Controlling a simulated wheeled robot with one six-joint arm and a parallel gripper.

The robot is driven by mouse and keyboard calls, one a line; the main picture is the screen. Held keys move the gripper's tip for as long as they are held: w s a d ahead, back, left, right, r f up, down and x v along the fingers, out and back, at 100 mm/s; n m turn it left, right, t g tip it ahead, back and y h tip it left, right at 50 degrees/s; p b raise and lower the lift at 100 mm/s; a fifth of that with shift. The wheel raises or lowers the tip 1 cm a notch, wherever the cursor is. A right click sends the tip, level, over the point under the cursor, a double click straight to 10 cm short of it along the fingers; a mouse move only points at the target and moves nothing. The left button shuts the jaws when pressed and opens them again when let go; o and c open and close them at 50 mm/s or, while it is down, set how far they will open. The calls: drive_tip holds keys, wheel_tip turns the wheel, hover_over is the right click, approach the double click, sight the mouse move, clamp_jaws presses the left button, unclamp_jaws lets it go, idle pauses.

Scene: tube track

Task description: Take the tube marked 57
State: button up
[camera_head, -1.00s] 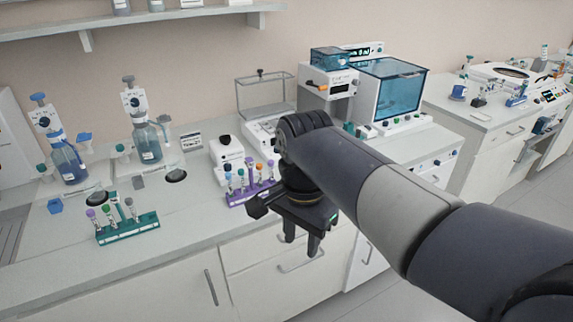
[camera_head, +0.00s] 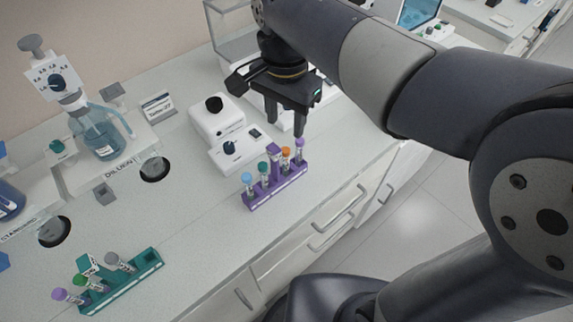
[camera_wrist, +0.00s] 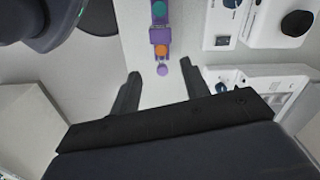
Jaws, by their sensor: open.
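A purple rack (camera_head: 262,197) stands on the counter in the head view. A teal rack (camera_head: 148,266) at lower left holds purple-, green- and grey-capped tubes. Tube numbers are too small to read, so I cannot tell which is 57. My gripper (camera_head: 286,130) is open and empty, above the right end of the purple rack. In the wrist view the purple cap (camera_wrist: 162,70) lies just beyond the fingertips (camera_wrist: 160,68).
A white device (camera_head: 225,133) stands behind the purple rack. A diluent bottle (camera_head: 101,137) and round dark wells (camera_head: 155,169) are at left. The counter's front edge runs close to the purple rack. Counter between the two racks is clear.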

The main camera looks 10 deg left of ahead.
sight(286, 150)
wheel_tip(286, 150, down, 11)
drive_tip(key=shift+w+r, duration=0.15)
drive_tip(key=shift+r, duration=0.05)
idle(0.3)
drive_tip(key=c, duration=0.9)
